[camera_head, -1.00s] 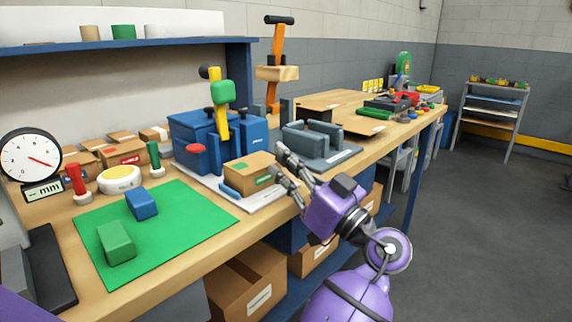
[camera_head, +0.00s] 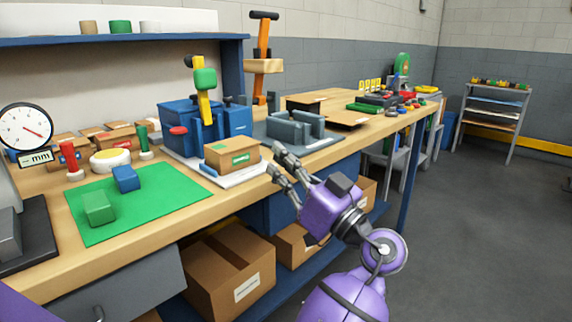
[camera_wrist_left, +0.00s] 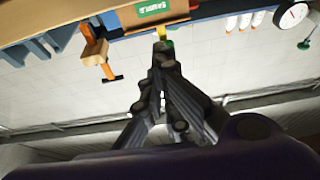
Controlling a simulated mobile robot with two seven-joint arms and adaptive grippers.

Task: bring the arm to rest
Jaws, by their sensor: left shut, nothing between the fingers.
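My left gripper (camera_head: 276,163) is at the middle of the head view, in front of the workbench's front edge. Its fingers are shut with nothing between them. They also show closed together in the left wrist view (camera_wrist_left: 162,52). The purple left arm (camera_head: 330,210) reaches up from the bottom of the head view, bent at the wrist. A small cardboard box with a green label (camera_head: 232,153) sits on the bench just left of the fingertips, apart from them. My right gripper is not in view.
The wooden workbench (camera_head: 150,232) holds a green mat (camera_head: 150,205) with blue and green blocks, a blue toggle-clamp fixture (camera_head: 215,125) and a grey fixture (camera_head: 295,128). A large carton (camera_head: 225,275) stands on the lower shelf. Open floor (camera_head: 470,230) lies to the right.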

